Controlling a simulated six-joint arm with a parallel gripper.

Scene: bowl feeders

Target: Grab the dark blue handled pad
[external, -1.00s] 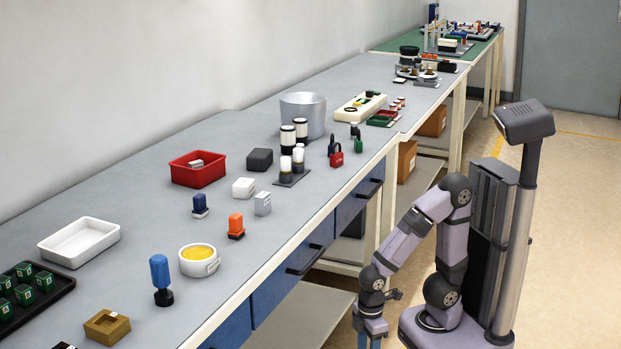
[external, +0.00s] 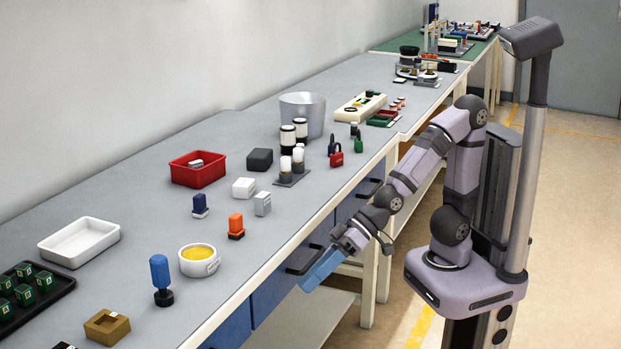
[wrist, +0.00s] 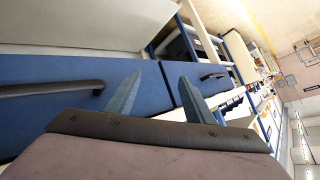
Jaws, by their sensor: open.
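The dark blue handled pad (external: 200,203) stands upright on the grey bench, between the red bin and the orange handled pad (external: 236,225). A larger, lighter blue handled item (external: 160,278) with a black base stands nearer the camera. My gripper (external: 312,280) is off the bench's front edge, beside the blue drawers and away from the pad. In the wrist view my gripper (wrist: 160,88) is open and empty, with its two bluish fingers apart in front of the drawer fronts. The pad does not show in the wrist view.
A yellow-filled white pot (external: 200,268), a red bin (external: 198,177), a white block (external: 243,188) and a grey block (external: 262,204) stand around the pad. Drawer handles (external: 304,260) stick out near my gripper. Bare bench lies left of the pad.

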